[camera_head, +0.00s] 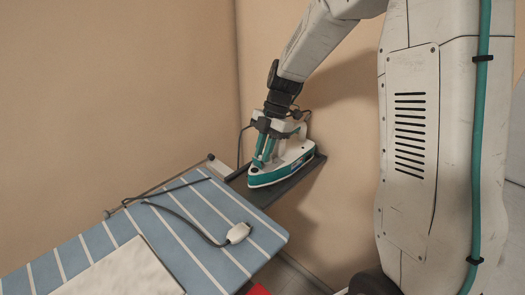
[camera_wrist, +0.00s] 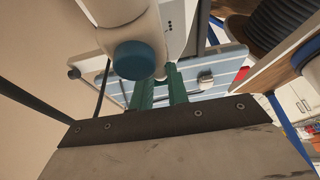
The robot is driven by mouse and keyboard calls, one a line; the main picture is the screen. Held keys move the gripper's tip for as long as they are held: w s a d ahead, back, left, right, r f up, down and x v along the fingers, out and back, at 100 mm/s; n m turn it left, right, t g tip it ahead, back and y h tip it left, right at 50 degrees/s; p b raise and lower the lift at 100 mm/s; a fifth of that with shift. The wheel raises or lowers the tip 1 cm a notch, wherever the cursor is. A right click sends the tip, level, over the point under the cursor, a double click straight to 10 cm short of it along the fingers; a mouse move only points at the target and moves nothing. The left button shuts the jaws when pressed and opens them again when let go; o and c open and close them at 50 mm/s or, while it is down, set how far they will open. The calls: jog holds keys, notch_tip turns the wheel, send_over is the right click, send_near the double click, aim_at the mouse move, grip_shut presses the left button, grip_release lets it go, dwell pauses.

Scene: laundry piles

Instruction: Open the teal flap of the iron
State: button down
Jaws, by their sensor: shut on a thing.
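The white iron with a teal base band (camera_head: 290,160) stands on a dark rest at the far end of the ironing board. In the wrist view its white body with a round blue cap (camera_wrist: 137,60) fills the upper middle. My gripper (camera_head: 262,158) reaches down over the iron's front part from above. Its two green fingers (camera_wrist: 160,92) are close together, shut on a small part at the front of the iron. This appears to be the teal flap, though the fingers and the iron's body hide it and its angle cannot be told.
The blue striped ironing board (camera_head: 190,215) extends toward the front left. On it lie a grey cord with a white plug (camera_head: 238,233) and a pale folded cloth (camera_head: 115,272). Beige walls stand close behind the iron. A red thing (camera_head: 258,289) shows below the board.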

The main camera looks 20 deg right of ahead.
jog(key=c, duration=1.4)
grip_release()
jog(key=shift+o, duration=0.2)
jog(key=shift+r, duration=0.15)
jog(key=v, duration=0.7)
jog(key=shift+d+r, duration=0.2)
jog(key=shift+r, duration=0.05)
